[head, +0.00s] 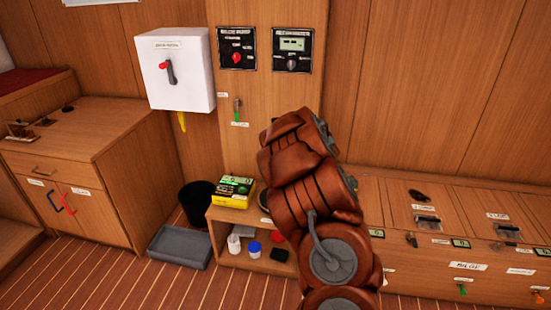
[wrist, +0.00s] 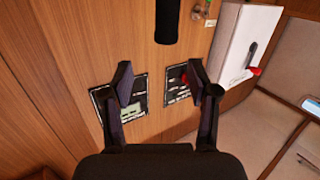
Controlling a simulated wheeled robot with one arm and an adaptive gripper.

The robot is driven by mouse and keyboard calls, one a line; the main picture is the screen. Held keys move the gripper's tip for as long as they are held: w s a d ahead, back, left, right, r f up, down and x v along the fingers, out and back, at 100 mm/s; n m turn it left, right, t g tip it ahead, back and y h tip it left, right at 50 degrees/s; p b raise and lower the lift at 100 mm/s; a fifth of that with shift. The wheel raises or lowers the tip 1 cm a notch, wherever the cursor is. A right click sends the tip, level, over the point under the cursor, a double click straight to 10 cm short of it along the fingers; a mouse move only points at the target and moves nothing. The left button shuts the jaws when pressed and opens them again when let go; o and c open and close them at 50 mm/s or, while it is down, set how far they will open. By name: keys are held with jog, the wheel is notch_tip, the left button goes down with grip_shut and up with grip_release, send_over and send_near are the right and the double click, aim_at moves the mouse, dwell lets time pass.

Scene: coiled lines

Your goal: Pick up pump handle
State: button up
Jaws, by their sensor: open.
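My gripper (wrist: 160,68) is open and empty in the wrist view, its two dark fingers apart in front of the wooden wall panel. In the head view my arm hides it. A dark, round-ended bar (wrist: 167,22) reaches in from the top edge of the wrist view, beyond the fingertips and roughly centred between them. Its other end is cut off; I cannot tell whether it is the pump handle. No other thing is clearly readable as a pump handle.
Two black switch panels (head: 237,48) (head: 292,50) are on the wall. A white box (head: 182,70) with a red-tipped lever hangs left of them. A low shelf with a yellow-green box (head: 233,192), a black bin (head: 197,203) and a grey tray (head: 180,246) stand below.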

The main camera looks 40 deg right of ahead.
jog(key=shift+n+t+y, duration=0.3)
jog(key=shift+t+y, duration=0.5)
jog(key=shift+y, duration=0.1)
jog(key=shift+w+d+f+b, duration=0.2)
jog(key=shift+w+d+f, duration=0.25)
jog(key=shift+w, duration=0.8)
jog(key=shift+w+d+f+b, duration=0.25)
jog(key=shift+w+d+f, duration=0.25)
jog(key=shift+w, duration=0.75)
jog(key=shift+w+d+f+b, duration=0.25)
jog(key=shift+w+f, duration=0.35)
jog(key=shift+w, duration=0.65)
jog(key=shift+c, duration=0.2)
grip_shut()
